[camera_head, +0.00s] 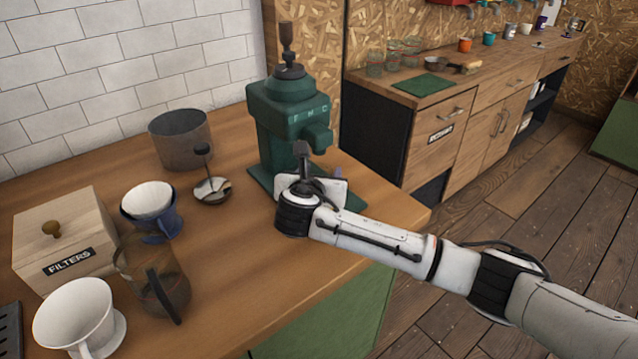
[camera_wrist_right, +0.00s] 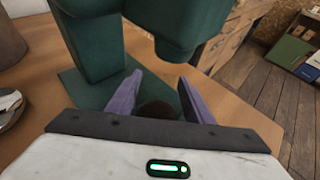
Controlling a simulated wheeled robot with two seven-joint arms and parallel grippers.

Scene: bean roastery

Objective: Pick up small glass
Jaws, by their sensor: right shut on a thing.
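My right gripper (camera_head: 322,180) is in front of the green grinder (camera_head: 290,115), under its spout, with its fingertips mostly hidden by my wrist in the head view. In the right wrist view its two purple-grey fingers stand on either side of a dark round thing, which looks like the small glass (camera_wrist_right: 157,110) with dark contents. The gripper is shut on it, low over the grinder's green base plate (camera_wrist_right: 85,88). The glass is hidden in the head view, and I cannot tell if it is lifted. My left gripper is not in view.
A grey canister (camera_head: 181,138), a metal dish (camera_head: 212,191), a blue dripper (camera_head: 155,215), a glass carafe (camera_head: 150,275), a white dripper (camera_head: 80,315) and a wooden filter box (camera_head: 65,235) stand to the left. The wooden counter (camera_head: 270,290) is clear at the front.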

